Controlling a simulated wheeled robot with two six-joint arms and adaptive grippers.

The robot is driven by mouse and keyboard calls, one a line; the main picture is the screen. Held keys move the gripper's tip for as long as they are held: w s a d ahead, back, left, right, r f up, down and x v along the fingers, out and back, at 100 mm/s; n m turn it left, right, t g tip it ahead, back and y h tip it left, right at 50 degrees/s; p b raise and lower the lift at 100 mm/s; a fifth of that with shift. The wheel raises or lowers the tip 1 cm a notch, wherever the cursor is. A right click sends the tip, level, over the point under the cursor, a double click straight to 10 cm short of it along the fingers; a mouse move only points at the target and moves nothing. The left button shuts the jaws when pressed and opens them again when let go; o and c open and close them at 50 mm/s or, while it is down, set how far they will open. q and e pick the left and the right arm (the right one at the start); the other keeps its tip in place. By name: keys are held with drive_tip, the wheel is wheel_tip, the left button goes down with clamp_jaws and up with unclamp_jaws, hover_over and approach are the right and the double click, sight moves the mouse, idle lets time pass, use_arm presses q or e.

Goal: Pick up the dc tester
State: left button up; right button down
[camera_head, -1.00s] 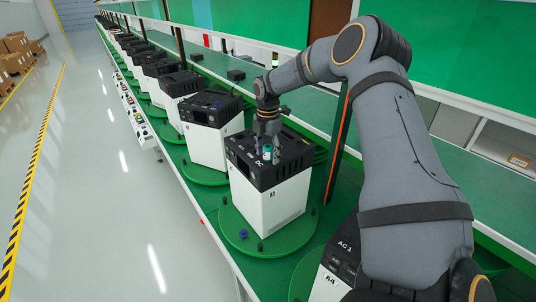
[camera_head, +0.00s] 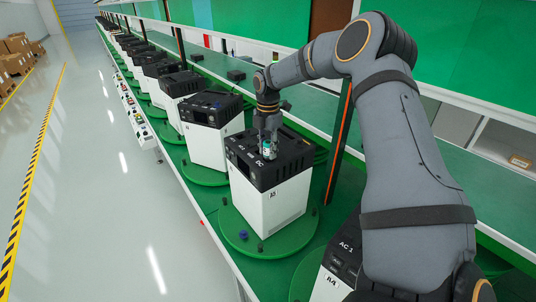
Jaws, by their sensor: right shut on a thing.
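A small cylinder in teal and white, which looks like the dc tester (camera_head: 267,150), stands at the top of a black-and-white box marked DC (camera_head: 268,202). My right gripper (camera_head: 267,141) points down over the box and is shut on the tester. The fingers hide part of the tester, and I cannot tell whether its lower end still touches the box top. My left gripper is not in view.
Similar boxes (camera_head: 211,108) run in a row behind. A box marked AC 1 (camera_head: 347,247) is in front, partly behind my arm. An orange-edged dark post (camera_head: 338,145) stands right of the gripper.

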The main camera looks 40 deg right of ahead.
drive_tip(key=s+a+r+b, duration=0.7)
drive_tip(key=s+a+r, duration=0.1)
drive_tip(key=s+r, duration=0.2)
drive_tip(key=shift+s+a+b, duration=0.2)
drive_tip(key=shift+s+b, duration=0.2)
drive_tip(key=shift+s, duration=0.25)
drive_tip(key=shift+s, duration=0.1)
idle(0.7)
